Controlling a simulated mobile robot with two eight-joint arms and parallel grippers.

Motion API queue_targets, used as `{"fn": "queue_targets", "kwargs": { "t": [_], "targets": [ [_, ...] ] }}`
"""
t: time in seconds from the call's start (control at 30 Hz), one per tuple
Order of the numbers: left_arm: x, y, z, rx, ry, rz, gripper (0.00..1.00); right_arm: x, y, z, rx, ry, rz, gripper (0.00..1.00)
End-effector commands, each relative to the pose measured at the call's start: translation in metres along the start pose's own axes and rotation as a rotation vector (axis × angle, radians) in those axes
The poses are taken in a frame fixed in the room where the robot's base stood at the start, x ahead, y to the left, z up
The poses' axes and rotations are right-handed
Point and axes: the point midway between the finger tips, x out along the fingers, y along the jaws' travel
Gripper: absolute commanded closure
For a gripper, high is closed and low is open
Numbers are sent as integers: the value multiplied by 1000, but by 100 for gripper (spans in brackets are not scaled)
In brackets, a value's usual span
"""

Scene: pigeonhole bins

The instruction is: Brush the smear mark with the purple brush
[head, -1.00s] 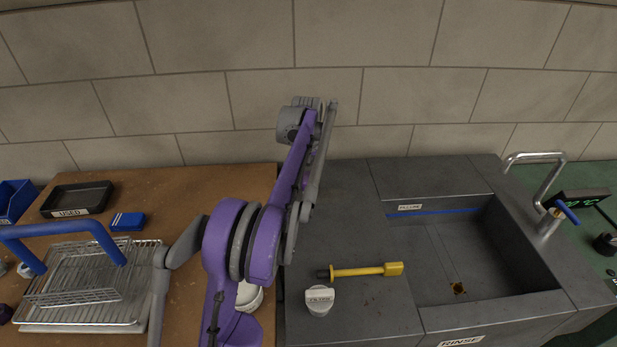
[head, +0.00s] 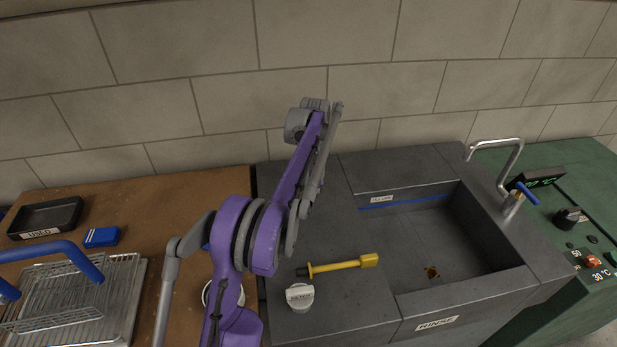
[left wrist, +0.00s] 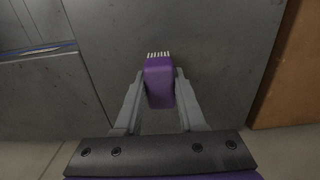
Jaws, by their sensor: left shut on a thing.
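The purple brush (left wrist: 160,88) is in the left wrist view, with pale bristles at its far end. My left gripper (left wrist: 160,76) is shut on its sides. Below it is the dark grey counter (left wrist: 215,45), and I cannot tell the gap. In the head view my purple left arm reaches over the counter towards the wall, and its fingers and the brush are hidden. A small orange-brown mark (head: 432,271) with dark spots is on the sink floor. It may be the smear mark, but it is too small to be sure. My right gripper is not in view.
A yellow-handled tool (head: 340,266) and a white-topped container (head: 299,297) are on the counter left of the sink (head: 412,305). A tap (head: 512,180) rises on its right. A wire rack (head: 110,290), blue block (head: 101,237) and dark tray (head: 45,216) are on the wooden table.

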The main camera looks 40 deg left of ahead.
Motion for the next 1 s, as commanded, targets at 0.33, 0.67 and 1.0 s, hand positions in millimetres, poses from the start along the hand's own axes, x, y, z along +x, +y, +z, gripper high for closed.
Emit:
{"fn": "queue_targets", "kwargs": {
  "t": [0.33, 0.67, 1.0],
  "targets": [
    [0, 0, 0, 0, 0, 0, 100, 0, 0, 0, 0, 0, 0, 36],
    [4, 0, 0, 0, 0, 0, 100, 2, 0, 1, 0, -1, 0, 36],
    [12, 0, 0, 0, 0, 0, 100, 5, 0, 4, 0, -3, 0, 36]
  ]
}}
